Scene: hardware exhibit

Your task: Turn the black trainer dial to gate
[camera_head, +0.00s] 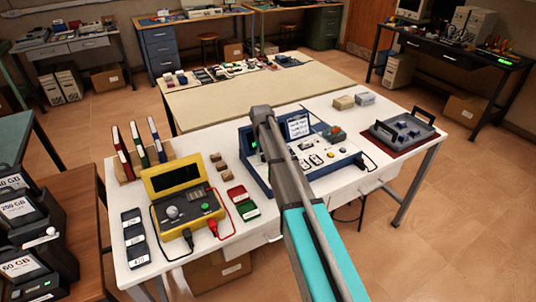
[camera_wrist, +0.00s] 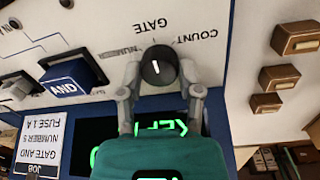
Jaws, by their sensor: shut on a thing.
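The black trainer dial (camera_wrist: 158,66) shows in the wrist view on a white panel, with a short white pointer line on its face. The line stands near vertical in the picture, roughly in line with the GATE label (camera_wrist: 150,24). The labels COUNT and NUMBER flank GATE, all upside down. My gripper (camera_wrist: 159,75) is shut on the dial, one finger at each side. In the camera_head view the blue-and-white trainer (camera_head: 335,166) stands on the white table; my arm hides the dial and the gripper there.
A blue AND block (camera_wrist: 65,85) sits left of the dial. A job card (camera_wrist: 38,145) reads number 5, gate AND, fuse 1 A. My gripper partly covers a green-lettered display (camera_wrist: 180,127). A yellow meter case (camera_head: 172,181) and wooden blocks (camera_wrist: 297,38) stand beside the trainer.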

